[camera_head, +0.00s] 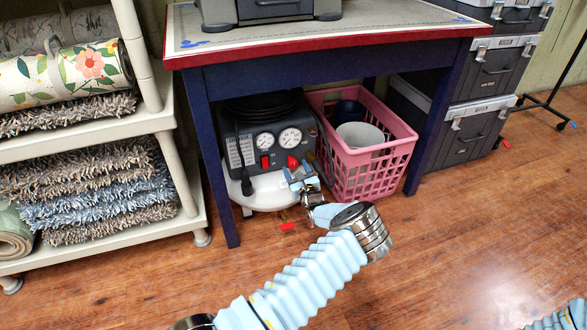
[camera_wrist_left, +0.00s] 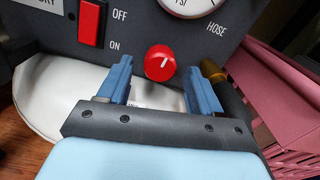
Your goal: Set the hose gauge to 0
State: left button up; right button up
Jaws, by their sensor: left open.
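The air compressor (camera_head: 262,145) stands under the table, with a dark panel and a white tank. The hose gauge (camera_head: 290,138) is the right one of its two round gauges. Its lower edge shows in the left wrist view (camera_wrist_left: 190,4) above the word HOSE; its needle reading cannot be told. Below it is a round red knob (camera_wrist_left: 160,63) with a white mark pointing roughly up. My left gripper (camera_head: 298,178) is open just in front of the knob. In the left wrist view its blue fingers (camera_wrist_left: 164,78) stand either side of the knob, apart from it. My right gripper is out of view.
A red OFF/ON switch (camera_wrist_left: 91,23) is left of the knob. A pink basket (camera_head: 368,163) stands close on the right. The table (camera_head: 330,58) hangs over the compressor, with a leg (camera_head: 212,165) at left. Shelves (camera_head: 160,122) stand further left. The front floor is open.

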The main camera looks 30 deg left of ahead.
pick_arm(q)
jog(key=shift+x, duration=1.4)
jog(key=c, duration=1)
